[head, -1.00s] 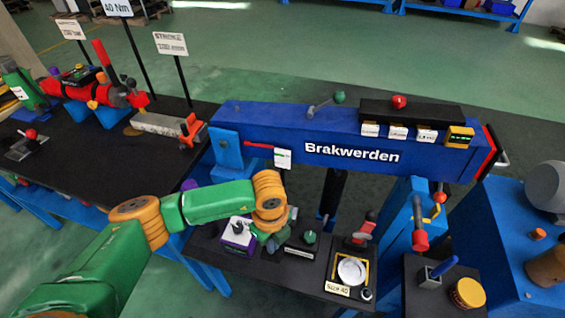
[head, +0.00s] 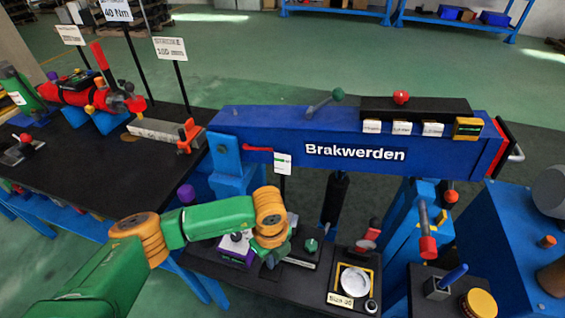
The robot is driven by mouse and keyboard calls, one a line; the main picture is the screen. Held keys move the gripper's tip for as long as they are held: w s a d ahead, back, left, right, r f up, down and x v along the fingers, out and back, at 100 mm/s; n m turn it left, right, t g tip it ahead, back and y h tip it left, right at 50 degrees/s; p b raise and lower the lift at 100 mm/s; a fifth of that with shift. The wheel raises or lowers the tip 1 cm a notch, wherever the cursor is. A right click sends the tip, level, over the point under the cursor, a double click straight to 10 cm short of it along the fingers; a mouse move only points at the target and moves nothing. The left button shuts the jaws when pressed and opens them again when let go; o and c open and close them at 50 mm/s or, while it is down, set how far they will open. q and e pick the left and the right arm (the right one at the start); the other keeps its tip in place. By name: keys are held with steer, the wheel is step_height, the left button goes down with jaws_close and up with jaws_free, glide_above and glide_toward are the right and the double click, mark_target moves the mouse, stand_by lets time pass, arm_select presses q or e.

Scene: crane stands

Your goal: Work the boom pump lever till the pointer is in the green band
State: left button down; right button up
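The blue boom (head: 270,125), lettered "Brakwerden", spans the middle of the head view. Several levers show, and I cannot tell for sure which is the pump lever. One with a red grip (head: 428,246) hangs below the boom's right part; another with a green knob (head: 338,94) sticks up behind the boom. A yellow-framed box with a small green display (head: 467,128) sits on the boom's right end; no pointer is legible. My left gripper (head: 275,252) is below the boom, beside a purple box (head: 237,248). My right gripper is out of view.
A yellow-framed tray with a white dish (head: 353,280) sits on the dark lower table. A black bench (head: 85,165) with a red device (head: 85,95) and sign posts stands left. A blue cabinet (head: 490,225) stands right. Green floor (head: 300,60) is clear behind the boom.

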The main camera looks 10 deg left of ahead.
arm_select(q)
step_height(320, 180, up, 8)
steer(key=p, duration=0.6)
steer(key=shift+w, duration=0.1)
stand_by(0.8)
step_height(320, 180, down, 10)
steer(key=b, duration=0.8)
steer(key=shift+r+b, duration=0.15)
steer(key=shift+b, duration=0.15)
step_height(320, 180, up, 10)
steer(key=p, duration=0.8)
steer(key=shift+p, duration=0.35)
stand_by(0.4)
